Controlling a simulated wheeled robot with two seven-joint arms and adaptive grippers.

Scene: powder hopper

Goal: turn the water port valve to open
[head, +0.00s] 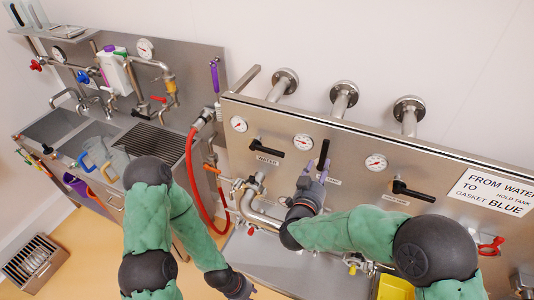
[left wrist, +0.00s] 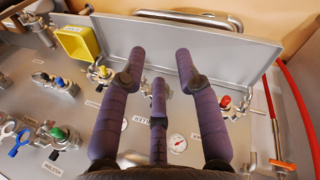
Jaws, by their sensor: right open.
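On the steel panel (head: 340,140) in the head view, the black lever (head: 268,147) above the label WATER lies nearly sideways, pointing right. A middle black lever (head: 323,154) stands upright above a partly hidden label. A third black lever (head: 413,190) lies sideways. My right gripper (head: 315,178) is open, close below the middle lever; contact cannot be told. My left gripper (head: 243,290) is low at the bottom edge. In the left wrist view, its purple fingers (left wrist: 160,68) are spread and empty over a steel deck with red-knobbed (left wrist: 226,101) and green-knobbed (left wrist: 57,132) valves.
A sign (head: 497,192) reads FROM WATER TO HOLD TANK, GASKET BLUE. Pipes (head: 262,215) and a red hose (head: 194,190) stand left of my right gripper. A yellow tray (head: 393,288) sits at the lower right. A sink bench (head: 55,127) stands far left.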

